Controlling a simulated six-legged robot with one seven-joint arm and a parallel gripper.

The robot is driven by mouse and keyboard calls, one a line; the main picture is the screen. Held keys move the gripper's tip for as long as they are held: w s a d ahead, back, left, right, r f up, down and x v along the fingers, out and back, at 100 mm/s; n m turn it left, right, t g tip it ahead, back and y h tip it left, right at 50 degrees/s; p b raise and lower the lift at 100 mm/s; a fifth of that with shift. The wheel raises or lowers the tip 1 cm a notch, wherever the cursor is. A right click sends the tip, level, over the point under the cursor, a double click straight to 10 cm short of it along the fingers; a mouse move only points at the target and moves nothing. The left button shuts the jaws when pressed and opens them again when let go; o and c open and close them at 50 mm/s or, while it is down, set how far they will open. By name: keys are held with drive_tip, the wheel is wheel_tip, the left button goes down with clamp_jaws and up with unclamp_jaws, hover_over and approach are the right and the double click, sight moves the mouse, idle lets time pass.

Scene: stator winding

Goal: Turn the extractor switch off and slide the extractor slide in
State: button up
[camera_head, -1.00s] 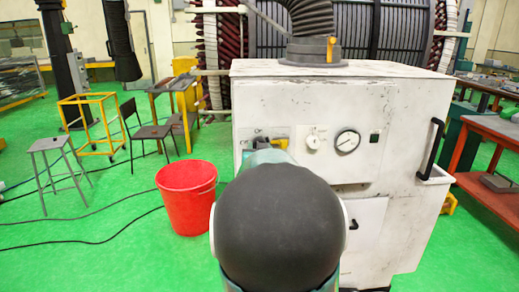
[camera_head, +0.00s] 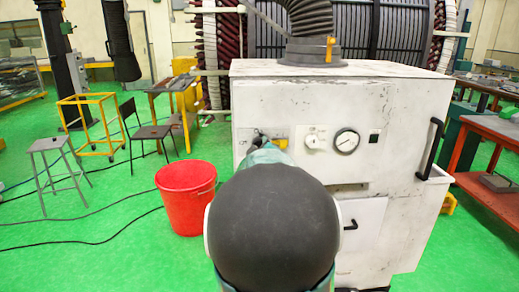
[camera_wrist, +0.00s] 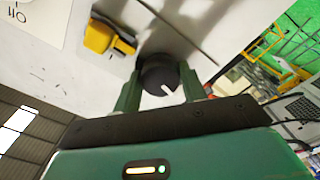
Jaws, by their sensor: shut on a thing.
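The extractor is a large white, scuffed cabinet (camera_head: 400,100) in the head view. A round black knob with a white mark, which looks like the extractor switch (camera_wrist: 158,76), sits on its panel. My gripper (camera_wrist: 160,84) has its two green fingers on either side of the knob, closed on it. In the head view my arm hides most of the gripper and knob. A yellow piece with a black part (camera_wrist: 102,38) is on the panel beside the knob. A yellow tab, possibly the extractor slide (camera_head: 330,48), stands upright at the hose collar on top.
A pressure gauge (camera_head: 346,142) and a white dial (camera_head: 313,141) are right of the switch. A black handle (camera_head: 430,148) is on the cabinet's right. A red bucket (camera_head: 186,198) stands on the floor to the left. A red-edged bench (camera_head: 490,170) is at right.

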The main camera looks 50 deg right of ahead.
drive_tip(key=shift+n, duration=1.5)
drive_tip(key=o, duration=1)
drive_tip(key=shift+c, duration=0.2)
drive_tip(key=shift+s+a, duration=0.15)
drive_tip(key=v, duration=1.3)
drive_tip(key=shift+s, duration=0.2)
drive_tip(key=shift+a, duration=0.2)
